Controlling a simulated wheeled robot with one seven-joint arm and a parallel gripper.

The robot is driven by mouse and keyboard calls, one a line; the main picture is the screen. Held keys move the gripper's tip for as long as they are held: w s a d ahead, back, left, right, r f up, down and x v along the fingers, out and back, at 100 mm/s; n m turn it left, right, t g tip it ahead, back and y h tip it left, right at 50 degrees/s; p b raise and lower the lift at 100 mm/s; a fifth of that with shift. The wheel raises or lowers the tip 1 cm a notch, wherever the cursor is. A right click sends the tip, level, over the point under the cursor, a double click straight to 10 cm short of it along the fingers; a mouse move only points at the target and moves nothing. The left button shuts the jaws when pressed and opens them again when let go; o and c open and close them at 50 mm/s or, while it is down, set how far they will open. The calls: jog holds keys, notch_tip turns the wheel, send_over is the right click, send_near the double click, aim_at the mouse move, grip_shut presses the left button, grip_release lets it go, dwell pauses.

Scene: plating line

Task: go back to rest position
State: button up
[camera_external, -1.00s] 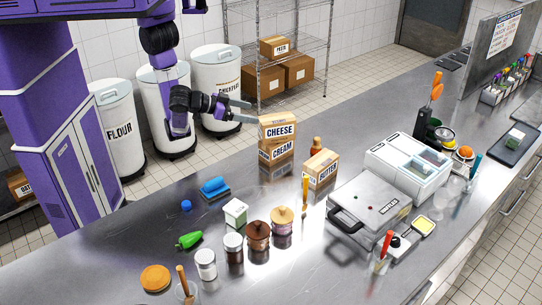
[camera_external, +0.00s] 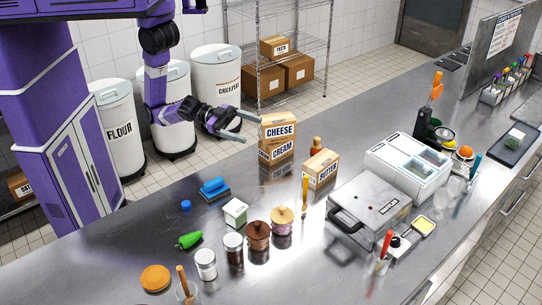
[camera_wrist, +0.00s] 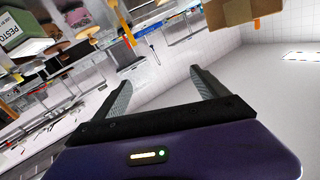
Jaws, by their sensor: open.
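My gripper (camera_external: 250,127) is open and empty in the external view. It hangs above the back edge of the steel counter, left of the stacked cheese box (camera_external: 278,128) and cream box (camera_external: 276,152). My purple arm reaches down from its column on the left. In the wrist view, my gripper's two grey fingers (camera_wrist: 165,88) are spread apart with nothing between them. The view is tilted, with the counter and its items at the upper left.
The counter (camera_external: 120,240) carries a butter box (camera_external: 320,170), a blue brush (camera_external: 214,188), a green pepper (camera_external: 189,240), several jars and a grill press (camera_external: 375,208). White bins, including one marked flour (camera_external: 120,128), and a wire shelf with cartons (camera_external: 298,72) stand behind.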

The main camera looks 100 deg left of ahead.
jog(key=s+a+f+n+y, duration=0.3)
jog(key=s+a+f, duration=0.2)
jog(key=s+a, duration=0.5)
jog(key=s+a+f+n+g+y, duration=0.1)
jog(key=s+a+f+n+y, duration=0.2)
jog(key=s+a+f, duration=0.3)
jog(key=s+a+n, duration=0.1)
jog(key=s+a, duration=0.3)
jog(key=a, duration=0.4)
jog(key=shift+s+a+y, duration=0.2)
jog(key=shift+a+y, duration=0.05)
jog(key=shift+y, duration=0.15)
